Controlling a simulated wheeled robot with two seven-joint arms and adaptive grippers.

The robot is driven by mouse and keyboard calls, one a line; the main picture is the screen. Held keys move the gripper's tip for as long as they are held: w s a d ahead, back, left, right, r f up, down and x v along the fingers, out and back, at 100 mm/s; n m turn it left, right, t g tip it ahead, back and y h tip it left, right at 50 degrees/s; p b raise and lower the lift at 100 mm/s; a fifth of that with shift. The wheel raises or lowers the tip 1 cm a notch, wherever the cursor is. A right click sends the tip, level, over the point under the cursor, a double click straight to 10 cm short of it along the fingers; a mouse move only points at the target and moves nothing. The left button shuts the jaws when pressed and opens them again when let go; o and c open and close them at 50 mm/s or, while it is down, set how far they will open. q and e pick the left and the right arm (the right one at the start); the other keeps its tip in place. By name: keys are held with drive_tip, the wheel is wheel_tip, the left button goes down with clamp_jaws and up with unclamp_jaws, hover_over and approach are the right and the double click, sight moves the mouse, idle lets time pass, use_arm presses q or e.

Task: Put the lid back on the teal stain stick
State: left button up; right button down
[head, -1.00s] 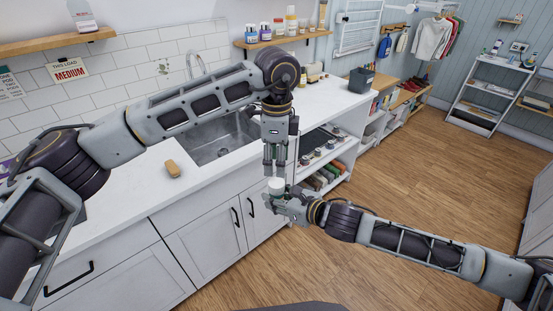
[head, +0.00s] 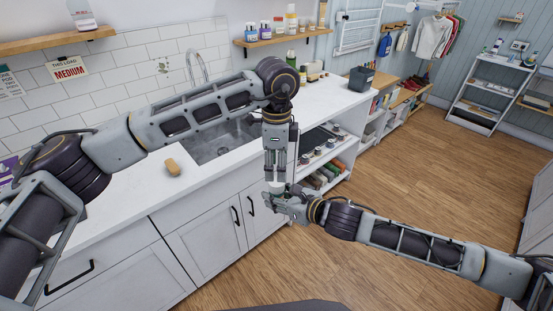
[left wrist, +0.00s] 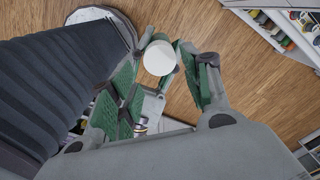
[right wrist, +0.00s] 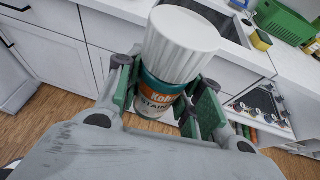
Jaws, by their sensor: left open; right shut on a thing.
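My right gripper (head: 285,203) is shut on the teal stain stick (right wrist: 160,101), which has an orange and white label, and holds it off the floor in front of the cabinets. The white ribbed lid (right wrist: 183,43) sits over the stick's top in the right wrist view. I cannot tell whether it is fully seated. My left gripper (head: 275,180) is open and points down, directly above the lid. In the left wrist view the lid's round white top (left wrist: 159,58) shows between the open green-padded fingers. No left finger shows in the right wrist view.
The white counter (head: 130,190) with a sink (head: 222,140) and a tan block (head: 172,168) is behind my arms. Open shelves (head: 325,172) stand just beyond the grippers. The wood floor (head: 420,190) at right is clear.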

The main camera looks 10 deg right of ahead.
sight(276, 181)
use_arm(q)
drive_tip(key=shift+f, duration=2.9)
drive_tip(key=c, duration=0.9)
drive_tip(key=shift+m, duration=1.6)
drive_tip(key=o, duration=1.1)
drive_tip(key=shift+o, duration=0.2)
drive_tip(key=shift+r, duration=2.25)
